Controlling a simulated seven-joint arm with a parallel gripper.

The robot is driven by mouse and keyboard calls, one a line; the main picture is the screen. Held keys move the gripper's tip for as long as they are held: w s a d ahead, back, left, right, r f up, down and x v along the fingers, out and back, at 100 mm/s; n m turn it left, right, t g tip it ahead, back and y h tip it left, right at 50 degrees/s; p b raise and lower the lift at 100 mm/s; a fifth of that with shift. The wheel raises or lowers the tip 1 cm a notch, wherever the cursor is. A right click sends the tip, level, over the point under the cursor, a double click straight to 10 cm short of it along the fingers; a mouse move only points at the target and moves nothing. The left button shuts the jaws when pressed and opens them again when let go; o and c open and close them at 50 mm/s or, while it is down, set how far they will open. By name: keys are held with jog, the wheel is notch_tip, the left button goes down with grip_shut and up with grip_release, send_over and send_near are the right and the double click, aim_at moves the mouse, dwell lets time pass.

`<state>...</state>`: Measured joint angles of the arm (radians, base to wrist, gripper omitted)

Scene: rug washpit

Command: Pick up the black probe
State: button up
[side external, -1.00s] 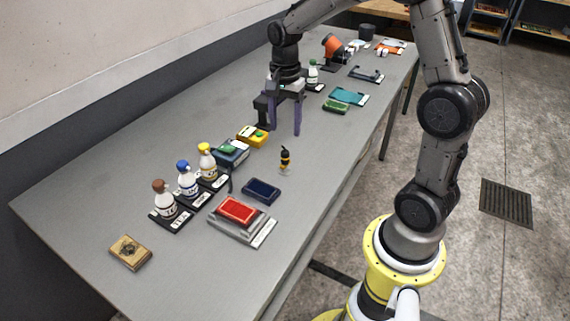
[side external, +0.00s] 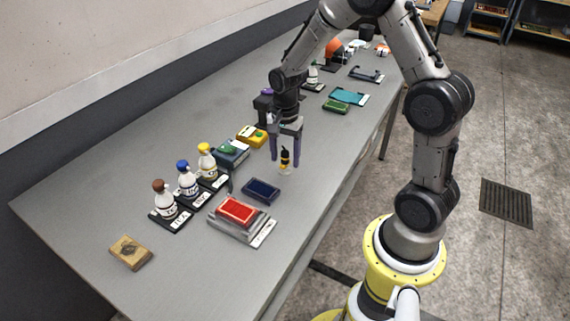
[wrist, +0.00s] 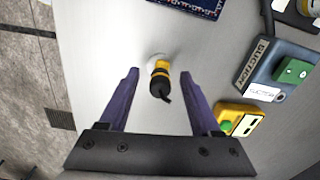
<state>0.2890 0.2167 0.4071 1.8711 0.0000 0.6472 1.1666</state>
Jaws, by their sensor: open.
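The black probe (side external: 285,157) has yellow bands and stands on a small pale base on the grey table. In the wrist view the probe (wrist: 160,80) shows between the two purple fingers, a little nearer the right one, with a dark tip or cable towards the camera. My gripper (side external: 285,164) is open, with one finger on either side of the probe. In the wrist view my gripper (wrist: 162,82) has clear gaps between its fingers and the probe.
A dark blue pad (side external: 262,190) and a red pad on a grey tray (side external: 240,213) lie in front. A yellow box (side external: 252,135), a blue suction box (side external: 231,154) and bottles (side external: 187,180) stand to the left. A green sponge-like block (side external: 336,106) lies behind. Table to the right is clear.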

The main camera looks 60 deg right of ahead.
grip_shut()
jog(key=shift+r, duration=0.2)
dwell(0.3)
